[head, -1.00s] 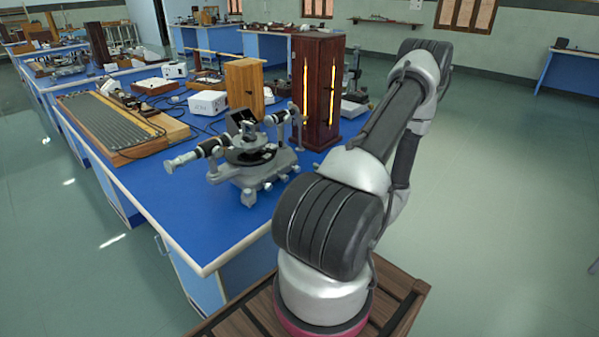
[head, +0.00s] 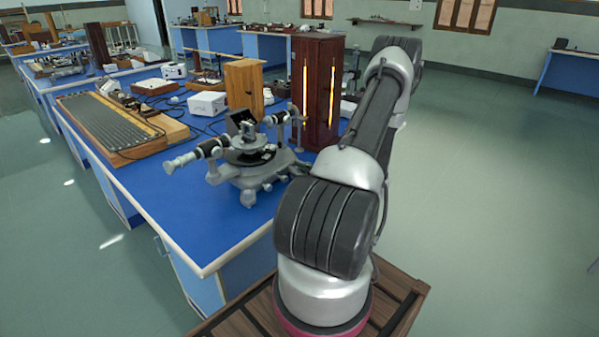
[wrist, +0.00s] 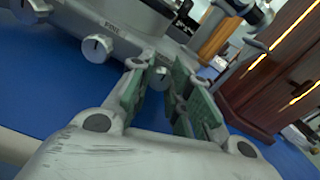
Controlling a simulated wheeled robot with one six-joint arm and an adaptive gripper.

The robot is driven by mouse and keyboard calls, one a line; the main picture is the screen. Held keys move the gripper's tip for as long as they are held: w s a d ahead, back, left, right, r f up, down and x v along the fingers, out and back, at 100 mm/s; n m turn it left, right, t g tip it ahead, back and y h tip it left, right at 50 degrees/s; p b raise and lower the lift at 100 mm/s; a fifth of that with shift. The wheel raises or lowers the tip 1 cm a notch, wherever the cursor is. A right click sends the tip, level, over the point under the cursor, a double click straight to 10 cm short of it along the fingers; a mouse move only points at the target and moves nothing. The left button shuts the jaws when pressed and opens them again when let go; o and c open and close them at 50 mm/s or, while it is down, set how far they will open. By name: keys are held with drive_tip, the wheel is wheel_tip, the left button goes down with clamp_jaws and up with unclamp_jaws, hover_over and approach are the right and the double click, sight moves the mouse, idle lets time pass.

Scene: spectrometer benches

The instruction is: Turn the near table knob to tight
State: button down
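The grey spectrometer (head: 262,172) stands on the blue bench in the head view. In the wrist view its base (wrist: 128,14) crosses the top, with several round knobs on its side. Another knob (wrist: 160,77) shows between the fingertips of my gripper (wrist: 163,82). The fingers are apart, with green inner pads, and I see no clear contact. Which knob is the near table knob, and how tight it is, I cannot tell. In the head view my gripper is hidden.
A dark wooden cabinet (head: 318,92) with a glowing slit stands behind the spectrometer; it is close on the right in the wrist view (wrist: 275,65). A white box (head: 207,103) and a grooved board (head: 105,122) are farther left. The bench's front left corner is clear.

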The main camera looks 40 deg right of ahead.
drive_tip(key=shift+m, duration=0.3)
drive_tip(key=m, duration=0.3)
drive_tip(key=shift+d+m, duration=0.1)
drive_tip(key=shift+m, duration=1.7)
drive_tip(key=shift+r, duration=0.1)
drive_tip(key=c, duration=1.3)
unclamp_jaws()
drive_tip(key=s, duration=1.2)
drive_tip(key=shift+d, duration=0.45)
